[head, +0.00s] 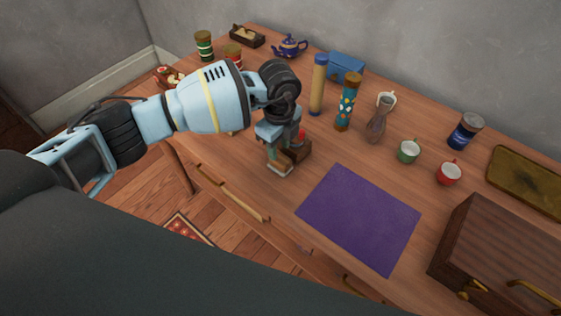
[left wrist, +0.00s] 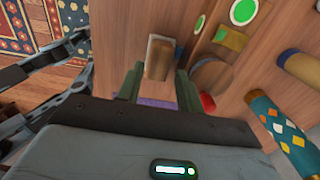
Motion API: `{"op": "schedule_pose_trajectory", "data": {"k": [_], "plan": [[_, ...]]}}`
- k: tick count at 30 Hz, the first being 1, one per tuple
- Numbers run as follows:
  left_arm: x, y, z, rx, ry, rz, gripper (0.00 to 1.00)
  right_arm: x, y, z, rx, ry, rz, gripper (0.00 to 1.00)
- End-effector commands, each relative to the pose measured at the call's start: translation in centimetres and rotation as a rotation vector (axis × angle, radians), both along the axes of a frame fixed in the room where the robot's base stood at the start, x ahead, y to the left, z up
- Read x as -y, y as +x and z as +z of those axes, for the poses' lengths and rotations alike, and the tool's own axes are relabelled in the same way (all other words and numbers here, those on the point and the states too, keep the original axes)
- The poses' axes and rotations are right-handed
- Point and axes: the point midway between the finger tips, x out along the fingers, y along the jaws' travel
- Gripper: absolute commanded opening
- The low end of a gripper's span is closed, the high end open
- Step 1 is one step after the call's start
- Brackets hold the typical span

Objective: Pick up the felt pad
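A small tan-and-brown block with a pale edge (left wrist: 158,57) is at the fingertips of my left gripper (left wrist: 158,76); it looks like the felt pad, though I cannot be sure. In the head view my left gripper (head: 283,150) is low over the table, left of the purple mat. The block's pale lower edge (head: 281,171) shows under the fingers there. The fingers stand apart with the block between or just beyond their tips. I cannot tell whether they touch it. My right gripper is in neither view.
The flat purple mat (head: 362,216) lies to the right. A dark wooden box (head: 505,250) stands at the right edge. Drawer handles (head: 235,194) line the front.

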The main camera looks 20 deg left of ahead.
Motion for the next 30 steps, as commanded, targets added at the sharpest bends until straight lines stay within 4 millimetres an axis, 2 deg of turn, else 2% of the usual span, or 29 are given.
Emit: {"op": "schedule_pose_trajectory", "data": {"k": [5,15,23,30], "plan": [[0.1,0.0,-0.4,0.001,0.0,-0.001,0.36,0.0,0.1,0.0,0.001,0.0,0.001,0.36],[0.3,-0.3,-4.7,-0.002,0.0,0.0,0.36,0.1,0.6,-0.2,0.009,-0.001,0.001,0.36],[0.3,-0.2,-5.1,0.002,-0.002,-0.001,0.36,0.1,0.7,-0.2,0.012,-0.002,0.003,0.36],[0.3,-0.2,-5.1,0.002,-0.002,-0.001,0.08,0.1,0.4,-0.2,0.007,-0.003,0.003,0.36]]}}
